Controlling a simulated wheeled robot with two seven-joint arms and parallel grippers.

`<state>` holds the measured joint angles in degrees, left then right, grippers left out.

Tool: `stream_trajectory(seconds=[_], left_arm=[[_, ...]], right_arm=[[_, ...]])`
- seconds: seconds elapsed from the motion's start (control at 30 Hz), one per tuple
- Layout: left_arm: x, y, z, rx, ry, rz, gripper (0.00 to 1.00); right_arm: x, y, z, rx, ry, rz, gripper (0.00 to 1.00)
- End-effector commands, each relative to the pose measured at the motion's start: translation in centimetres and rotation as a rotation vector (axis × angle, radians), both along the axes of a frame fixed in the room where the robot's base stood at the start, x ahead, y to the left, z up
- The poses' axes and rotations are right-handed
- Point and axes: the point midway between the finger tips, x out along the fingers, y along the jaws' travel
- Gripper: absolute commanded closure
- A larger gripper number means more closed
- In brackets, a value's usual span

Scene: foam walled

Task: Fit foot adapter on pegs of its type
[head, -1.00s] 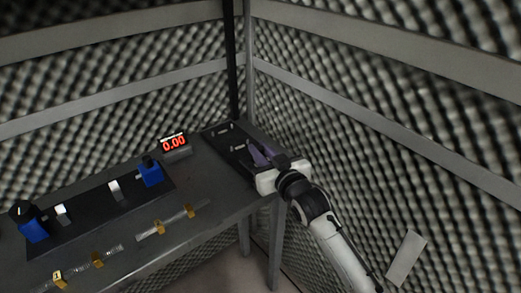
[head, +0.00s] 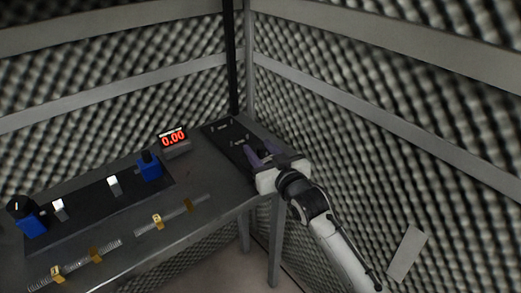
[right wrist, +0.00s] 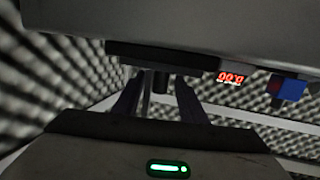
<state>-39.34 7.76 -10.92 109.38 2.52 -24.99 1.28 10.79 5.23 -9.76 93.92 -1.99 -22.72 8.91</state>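A dark board (head: 214,131) with several small light pegs (head: 239,142) lies at the far right end of the table. My right gripper (head: 264,152) is over the board's near right part, its two purple fingers spread apart. In the right wrist view, which looks upside down, the fingers (right wrist: 158,98) stand either side of a dark upright post (right wrist: 160,82) at the dark board (right wrist: 180,56), with gaps showing. I cannot tell whether that post is a peg or the foot adapter. No other foot adapter can be made out for sure. My left gripper is out of view.
A red-digit display (head: 173,140) reading 0.00 stands left of the board. A dark fixture (head: 88,207) with blue blocks (head: 150,167) is further left. Foam walls (head: 350,150) enclose the table closely at right.

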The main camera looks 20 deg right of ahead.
Motion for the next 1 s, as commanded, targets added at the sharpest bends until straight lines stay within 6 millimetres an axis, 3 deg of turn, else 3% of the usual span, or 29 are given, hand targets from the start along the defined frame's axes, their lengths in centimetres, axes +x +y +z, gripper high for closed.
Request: stream_trajectory(seconds=[0.23, 0.5, 0.7, 1.0], left_arm=[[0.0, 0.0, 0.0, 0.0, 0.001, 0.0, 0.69], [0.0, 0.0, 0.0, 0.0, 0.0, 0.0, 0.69], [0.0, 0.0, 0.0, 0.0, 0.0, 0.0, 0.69], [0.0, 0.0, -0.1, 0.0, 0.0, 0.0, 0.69]], right_arm=[[-1.7, -0.2, 0.1, 0.0, 0.003, 0.0, 0.62], [-6.8, -0.8, 0.9, -0.001, 0.002, 0.0, 0.62], [-9.4, -1.1, 1.4, 0.0, 0.0, 0.0, 0.62], [-10.1, -1.2, 1.6, 0.0, -0.001, 0.0, 0.62]])
